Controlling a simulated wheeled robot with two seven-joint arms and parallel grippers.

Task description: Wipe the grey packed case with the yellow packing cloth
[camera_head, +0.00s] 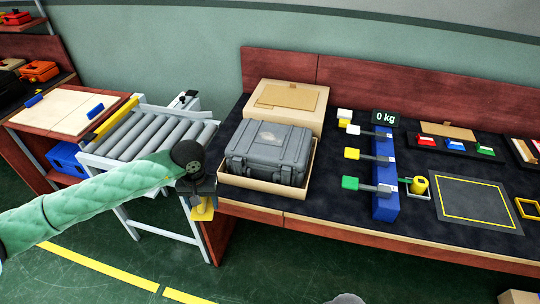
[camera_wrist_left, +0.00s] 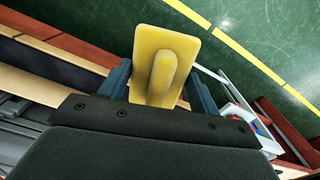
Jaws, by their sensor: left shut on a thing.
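The grey packed case (camera_head: 268,152) sits in a shallow open cardboard box (camera_head: 262,190) at the left end of the dark bench. A pale, dusty-looking patch shows on its lid. My left gripper (camera_head: 203,204) is just left of the box, at the bench's left front corner, pointing down. It is shut on a yellow piece (camera_head: 203,211), which looks like the packing cloth on a pad with a raised grip. In the left wrist view the yellow pad (camera_wrist_left: 162,65) sits between the two fingers, apart from the case. My right gripper is not in view.
A closed cardboard carton (camera_head: 288,100) stands behind the case. A blue post with coloured pegs (camera_head: 385,190) and a scale display (camera_head: 385,117) stand to the right. A roller conveyor (camera_head: 155,135) lies left of the bench. The green floor in front is mostly clear.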

